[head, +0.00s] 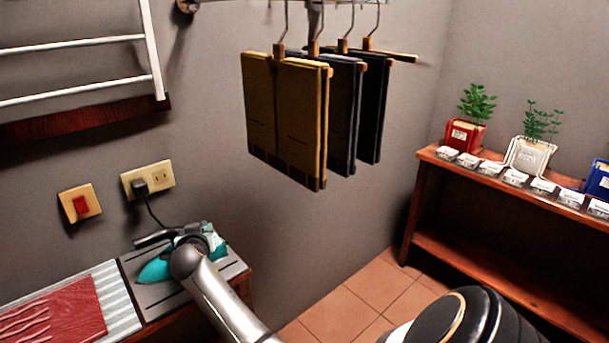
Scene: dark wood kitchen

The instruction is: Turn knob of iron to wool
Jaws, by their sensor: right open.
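The iron (155,271) is teal with some white and lies on a grey board at the lower left. My right arm comes in from the bottom and its wrist covers the middle of the iron. My right gripper (180,240) is at the iron, open, mostly hidden behind its own wrist. I cannot tell whether it touches the iron. The iron's knob and its markings are hidden or too small to make out. My left gripper is not in view.
A black cord runs from the iron to a wall socket (160,175); a red switch (81,205) is beside it. A folded red cloth (55,315) lies left of the iron. Trousers (285,115) hang above right. A wooden shelf (425,185) with plants stands right, with tiled floor before it.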

